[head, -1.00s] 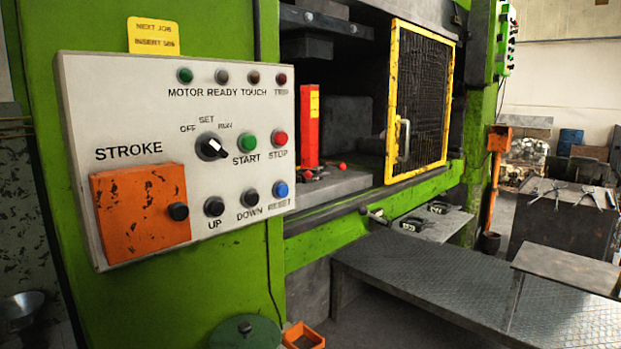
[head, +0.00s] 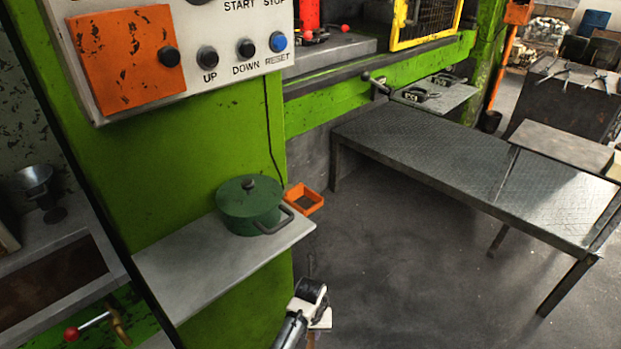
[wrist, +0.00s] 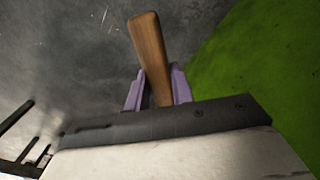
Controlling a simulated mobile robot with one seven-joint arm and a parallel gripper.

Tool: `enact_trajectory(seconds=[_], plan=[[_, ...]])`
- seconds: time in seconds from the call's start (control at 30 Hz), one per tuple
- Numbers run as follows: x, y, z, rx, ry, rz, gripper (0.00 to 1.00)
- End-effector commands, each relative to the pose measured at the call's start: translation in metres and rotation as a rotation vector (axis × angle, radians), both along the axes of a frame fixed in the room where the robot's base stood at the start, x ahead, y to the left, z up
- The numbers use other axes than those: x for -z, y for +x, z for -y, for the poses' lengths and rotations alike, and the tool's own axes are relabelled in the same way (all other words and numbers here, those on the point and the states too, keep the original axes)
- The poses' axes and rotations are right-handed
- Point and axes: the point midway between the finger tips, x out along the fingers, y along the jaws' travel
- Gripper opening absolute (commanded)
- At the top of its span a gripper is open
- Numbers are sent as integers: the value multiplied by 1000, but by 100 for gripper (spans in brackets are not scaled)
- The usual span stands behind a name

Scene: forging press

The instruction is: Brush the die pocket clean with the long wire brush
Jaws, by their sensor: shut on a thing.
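In the wrist view, my gripper (wrist: 158,90) has its purple fingers shut on a wooden handle (wrist: 149,48). No bristles show, so I cannot confirm from the picture that it is the wire brush. In the head view, only part of my arm and wrist show at the bottom middle, low beside the green press column (head: 240,290). The press opening is at the top, with a grey block (head: 340,50) and the lower part of a red upright piece (head: 307,15) in it. I cannot see the die pocket.
A control panel (head: 190,25) is above. A yellow-framed mesh guard (head: 425,40) borders the opening. A long metal bench (head: 440,165) stands right, with clear floor below.

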Motion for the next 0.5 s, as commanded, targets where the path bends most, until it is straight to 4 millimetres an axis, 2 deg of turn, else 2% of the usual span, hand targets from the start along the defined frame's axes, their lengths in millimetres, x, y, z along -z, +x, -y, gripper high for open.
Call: enact_trajectory(seconds=[0.27, 0.5], plan=[[-1, 0, 1, 2, 0, 0, 0], [-15, 19, 16, 19, -5, -2, 0]])
